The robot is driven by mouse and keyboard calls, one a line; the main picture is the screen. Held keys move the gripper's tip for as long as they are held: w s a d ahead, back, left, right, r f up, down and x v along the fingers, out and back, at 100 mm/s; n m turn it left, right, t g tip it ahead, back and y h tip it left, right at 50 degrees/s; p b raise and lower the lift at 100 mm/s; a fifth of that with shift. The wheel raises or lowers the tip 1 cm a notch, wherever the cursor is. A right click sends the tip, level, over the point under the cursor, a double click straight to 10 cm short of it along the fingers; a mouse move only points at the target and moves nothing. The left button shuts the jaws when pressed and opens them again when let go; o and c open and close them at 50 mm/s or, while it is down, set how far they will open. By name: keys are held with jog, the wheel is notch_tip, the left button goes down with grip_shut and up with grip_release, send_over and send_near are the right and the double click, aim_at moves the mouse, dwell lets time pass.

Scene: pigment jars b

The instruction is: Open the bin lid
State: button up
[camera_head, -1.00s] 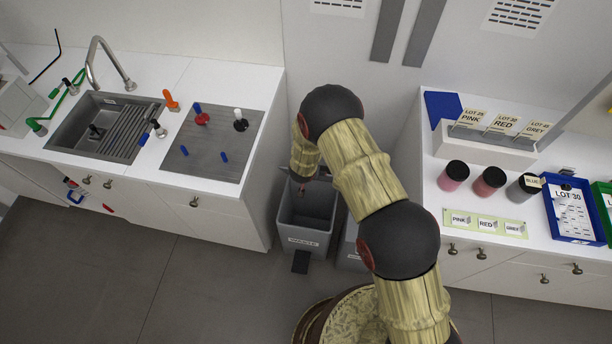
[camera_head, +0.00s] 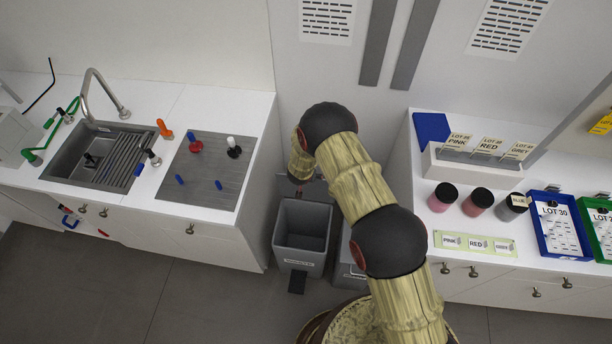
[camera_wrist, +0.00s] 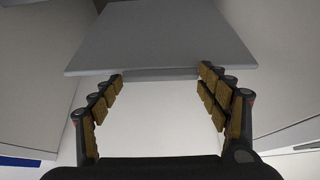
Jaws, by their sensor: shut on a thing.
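The grey waste bin (camera_head: 302,260) stands on the floor between the two counters, with its top open and its dark inside showing. Its lid is raised at the back edge, largely hidden behind my arm in the head view. In the wrist view a flat grey panel, which looks like the lid (camera_wrist: 165,38), lies across and beyond the fingertips. My gripper (camera_wrist: 162,74) has its fingers on both sides of a narrow lip at the panel's near edge and is shut on it. In the head view the gripper (camera_head: 299,188) is small and partly hidden at the bin's back.
A second grey bin (camera_head: 349,272) stands to the right, partly behind my arm. The left counter has a sink (camera_head: 95,155) and a grey board (camera_head: 205,170). The right counter holds several jars (camera_head: 442,196) and a blue tray (camera_head: 558,228). A pedal (camera_head: 297,283) sits at the bin's front.

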jog(key=o, duration=1.3)
jog(key=shift+w+r, duration=0.15)
jog(key=o, duration=0.4)
jog(key=v, duration=1.2)
